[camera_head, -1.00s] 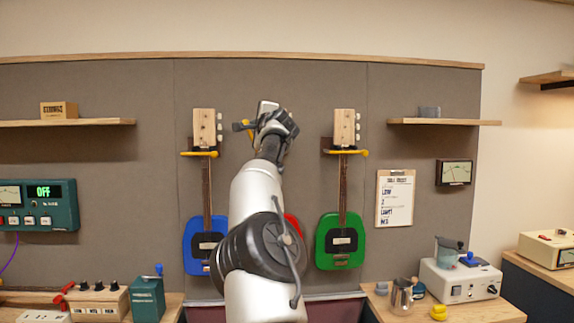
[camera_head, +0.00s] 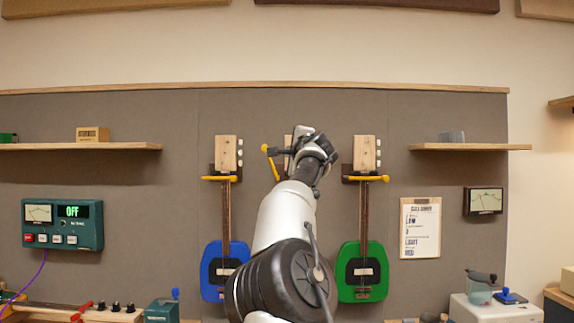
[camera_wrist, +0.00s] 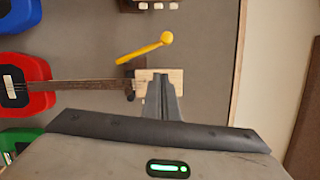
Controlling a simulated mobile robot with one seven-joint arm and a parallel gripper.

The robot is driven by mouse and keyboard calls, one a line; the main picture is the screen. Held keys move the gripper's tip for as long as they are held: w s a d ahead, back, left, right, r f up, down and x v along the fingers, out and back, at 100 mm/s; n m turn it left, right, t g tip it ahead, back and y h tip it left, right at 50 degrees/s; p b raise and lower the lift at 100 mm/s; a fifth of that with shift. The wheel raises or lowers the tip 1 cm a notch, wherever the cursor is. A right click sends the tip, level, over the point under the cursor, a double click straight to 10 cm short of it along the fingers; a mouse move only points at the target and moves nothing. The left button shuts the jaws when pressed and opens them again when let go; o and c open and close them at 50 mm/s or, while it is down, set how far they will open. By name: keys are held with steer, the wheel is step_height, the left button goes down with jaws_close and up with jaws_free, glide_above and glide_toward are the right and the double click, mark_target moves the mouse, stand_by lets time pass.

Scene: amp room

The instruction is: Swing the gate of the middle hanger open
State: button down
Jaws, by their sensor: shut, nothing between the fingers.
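The middle hanger's yellow gate (camera_head: 270,162) stands off to the left of the neck in the head view, tilted, not lying across it. In the wrist view the gate (camera_wrist: 143,49) is a slanted yellow bar with a round knob, clear of the neck. The middle red guitar (camera_wrist: 24,84) shows there with its neck and pale headstock (camera_wrist: 174,76); my arm hides its body in the head view. In the wrist view my gripper (camera_wrist: 160,80) overlaps the headstock; contact cannot be told.
A blue guitar (camera_head: 212,272) hangs left with its gate (camera_head: 220,178) across the neck. A green guitar (camera_head: 348,272) hangs right with its gate (camera_head: 366,179) across. Shelves (camera_head: 80,146) and a clipboard (camera_head: 420,228) are on the wall to the sides.

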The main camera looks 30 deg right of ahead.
steer(key=b+v, duration=0.1)
steer(key=v, duration=0.4)
steer(key=shift+s+d+f+b, duration=0.1)
steer(key=shift+s+d+b, duration=0.05)
steer(key=shift+b, duration=0.2)
